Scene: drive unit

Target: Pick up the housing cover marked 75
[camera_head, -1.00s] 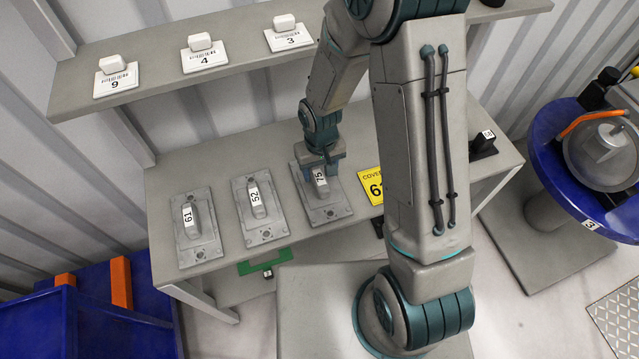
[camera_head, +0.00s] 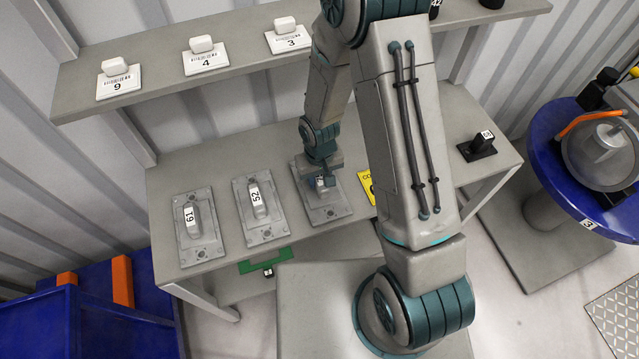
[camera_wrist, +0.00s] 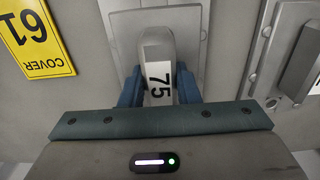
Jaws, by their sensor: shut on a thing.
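The housing cover marked 75 (camera_head: 326,209) is a flat grey plate with a raised handle, the rightmost of three covers on the grey table. Its handle with the 75 label (camera_wrist: 158,80) stands between my fingers in the wrist view. My gripper (camera_head: 324,180) is low over it, shut on the handle, one blue finger on each side. The gripper hides most of the handle in the head view. The plate appears to lie on the table; I cannot tell any gap under it.
Covers 52 (camera_head: 260,208) and 61 (camera_head: 197,226) lie to the left. A yellow COVER sign (camera_head: 366,186) is partly behind my arm. A black block (camera_head: 477,146) stands at the table's right. A shelf (camera_head: 240,62) with white blocks runs above the back. A blue round table (camera_head: 560,150) is at right.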

